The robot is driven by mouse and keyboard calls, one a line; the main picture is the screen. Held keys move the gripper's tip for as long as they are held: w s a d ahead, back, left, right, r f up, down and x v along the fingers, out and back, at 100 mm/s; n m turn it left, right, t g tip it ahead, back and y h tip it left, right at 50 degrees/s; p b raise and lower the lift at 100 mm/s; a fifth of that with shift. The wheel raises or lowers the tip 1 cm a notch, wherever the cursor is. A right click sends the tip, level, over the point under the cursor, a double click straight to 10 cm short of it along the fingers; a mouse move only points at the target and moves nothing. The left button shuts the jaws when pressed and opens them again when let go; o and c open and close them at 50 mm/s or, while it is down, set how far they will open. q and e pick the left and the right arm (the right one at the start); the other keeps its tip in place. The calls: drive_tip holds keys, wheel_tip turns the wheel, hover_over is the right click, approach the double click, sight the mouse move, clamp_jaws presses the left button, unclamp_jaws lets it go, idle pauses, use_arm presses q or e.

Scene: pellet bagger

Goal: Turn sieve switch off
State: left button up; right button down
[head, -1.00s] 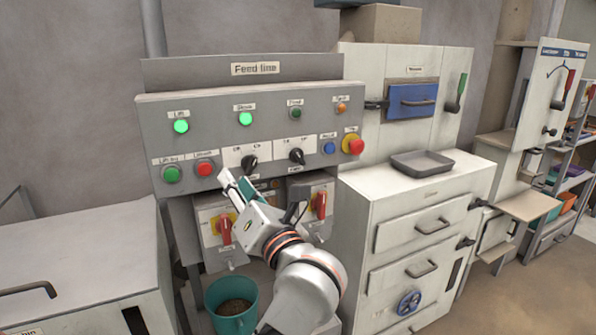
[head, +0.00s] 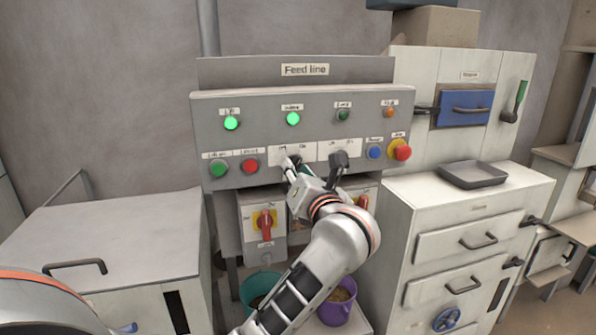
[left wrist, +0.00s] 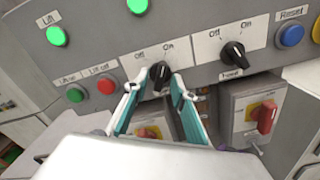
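The sieve switch (left wrist: 160,75) is a black rotary knob on a white plate marked Off and On. In the left wrist view its top leans slightly toward On. The green sieve lamp (head: 293,118) above it is lit. My left gripper (left wrist: 158,82) is open, with one teal-lined finger on either side of the knob. Whether the fingers touch it I cannot tell. In the head view my left gripper (head: 290,165) reaches the panel and hides most of the knob. My right gripper is not in view.
The feed switch (left wrist: 233,54) sits close to the right on the same panel. Red-handled switch boxes (head: 264,222) hang below. The lift lamp (head: 231,123) is lit. A teal bucket (head: 258,290) and a purple bucket (head: 337,310) stand under the panel.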

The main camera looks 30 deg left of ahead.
use_arm(q)
clamp_jaws()
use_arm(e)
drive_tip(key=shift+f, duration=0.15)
use_arm(q)
drive_tip(key=shift+d+n+b, duration=0.1)
drive_tip(key=shift+n+b, duration=4)
drive_tip(key=shift+n, duration=1.9)
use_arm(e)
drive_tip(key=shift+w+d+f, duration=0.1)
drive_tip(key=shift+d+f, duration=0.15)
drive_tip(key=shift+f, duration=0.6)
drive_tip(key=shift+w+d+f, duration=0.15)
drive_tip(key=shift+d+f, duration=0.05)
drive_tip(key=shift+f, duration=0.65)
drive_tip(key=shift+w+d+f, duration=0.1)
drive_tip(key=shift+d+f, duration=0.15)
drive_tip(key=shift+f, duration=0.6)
